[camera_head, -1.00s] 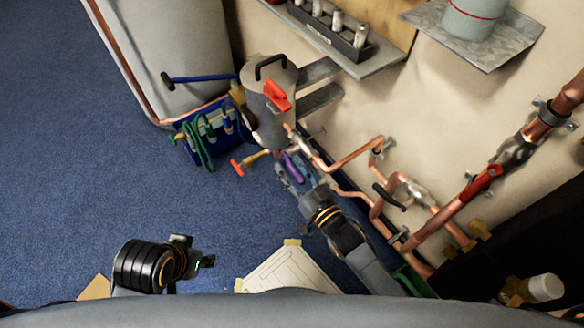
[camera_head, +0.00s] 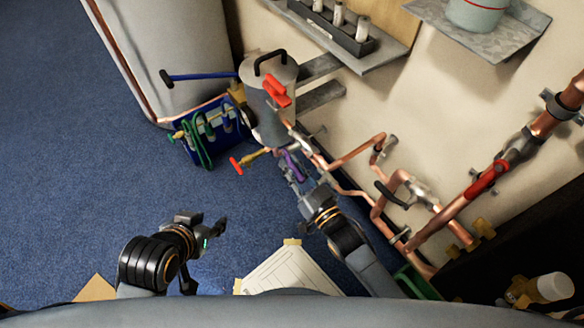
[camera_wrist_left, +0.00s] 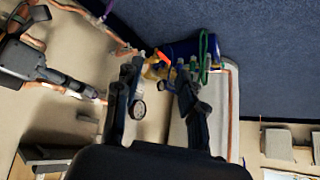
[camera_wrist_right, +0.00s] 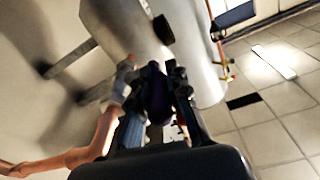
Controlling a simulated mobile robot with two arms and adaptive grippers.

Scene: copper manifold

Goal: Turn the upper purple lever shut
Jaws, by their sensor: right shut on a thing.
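A purple lever (camera_head: 292,164) sits on the copper pipework just below the grey tank, at the middle of the head view. My right gripper (camera_head: 299,184) reaches up to it from below. In the right wrist view the dark purple lever (camera_wrist_right: 157,92) lies between the fingers, and the gripper (camera_wrist_right: 157,78) is shut on it. Its far end is hidden by the fingers. My left gripper (camera_head: 208,256) hangs empty over the blue floor at lower left. Its fingers stand apart in the left wrist view (camera_wrist_left: 157,75).
A grey tank (camera_head: 269,105) with a red lever (camera_head: 277,93) stands just above the purple lever. A red-handled yellow valve (camera_head: 248,160) is to its left. Copper pipes (camera_head: 358,152) run along the wall at right. A blue crate (camera_head: 225,142) holds green items. The blue floor at left is clear.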

